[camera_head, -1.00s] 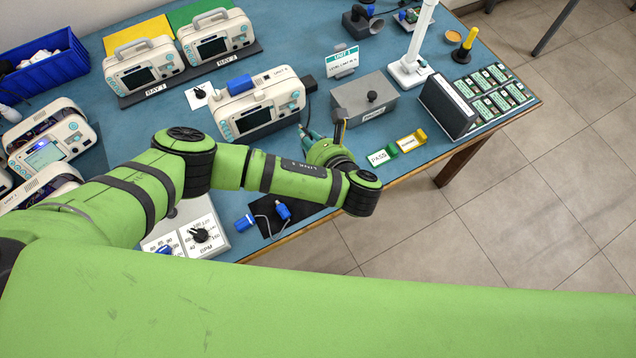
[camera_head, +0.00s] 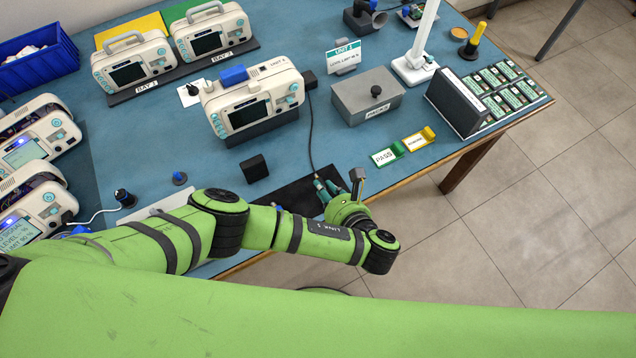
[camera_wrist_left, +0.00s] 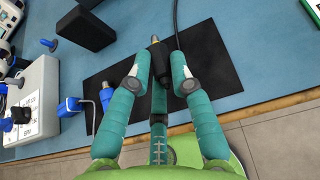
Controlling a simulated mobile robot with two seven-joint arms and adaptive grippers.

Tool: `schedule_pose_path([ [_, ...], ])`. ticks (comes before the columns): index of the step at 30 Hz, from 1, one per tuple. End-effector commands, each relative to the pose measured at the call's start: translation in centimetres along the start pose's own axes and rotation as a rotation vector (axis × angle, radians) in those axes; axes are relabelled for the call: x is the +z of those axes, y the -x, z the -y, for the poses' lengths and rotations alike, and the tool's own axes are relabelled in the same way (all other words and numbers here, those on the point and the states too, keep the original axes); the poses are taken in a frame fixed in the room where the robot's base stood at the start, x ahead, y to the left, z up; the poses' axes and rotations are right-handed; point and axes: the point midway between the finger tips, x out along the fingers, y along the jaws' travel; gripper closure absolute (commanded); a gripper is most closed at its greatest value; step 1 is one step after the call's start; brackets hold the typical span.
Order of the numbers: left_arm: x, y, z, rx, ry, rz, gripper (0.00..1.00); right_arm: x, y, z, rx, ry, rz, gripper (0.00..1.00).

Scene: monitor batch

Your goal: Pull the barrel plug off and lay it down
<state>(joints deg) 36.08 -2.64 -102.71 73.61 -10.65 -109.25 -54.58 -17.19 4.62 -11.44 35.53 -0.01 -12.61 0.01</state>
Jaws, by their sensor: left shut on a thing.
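My left gripper (camera_head: 322,184) is low over the black mat (camera_head: 288,194) near the table's front edge. In the left wrist view, its teal fingers (camera_wrist_left: 158,78) are shut around the black barrel plug (camera_wrist_left: 157,56), whose metal tip points away from the palm. The plug is over the mat, which also shows there (camera_wrist_left: 222,62). I cannot tell whether the plug touches the mat. A black cable (camera_head: 311,135) runs from the plug's area up towards the right side of the Unit 1 monitor (camera_head: 255,100). My right gripper is not in view.
Blue connectors (camera_wrist_left: 70,106) lie left of my fingers, partly on the mat. A black block (camera_head: 254,168) stands behind the mat. A grey lidded box (camera_head: 367,97) and the PASS tag (camera_head: 384,157) are to the right. Part of the mat right of my fingers is clear.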

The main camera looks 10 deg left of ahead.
Motion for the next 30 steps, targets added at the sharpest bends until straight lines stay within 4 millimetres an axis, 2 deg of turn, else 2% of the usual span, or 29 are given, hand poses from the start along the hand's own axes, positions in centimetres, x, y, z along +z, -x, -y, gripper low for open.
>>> schedule_pose_path([
  [14, -0.2, -0.1, 0.0, 0.0, 0.0, 0.0, 1.0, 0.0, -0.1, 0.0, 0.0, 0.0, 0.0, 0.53],
  [30, -1.6, -0.9, 0.0, 0.001, 0.0, -0.001, 1.0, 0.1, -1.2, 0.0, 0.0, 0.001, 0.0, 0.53],
])
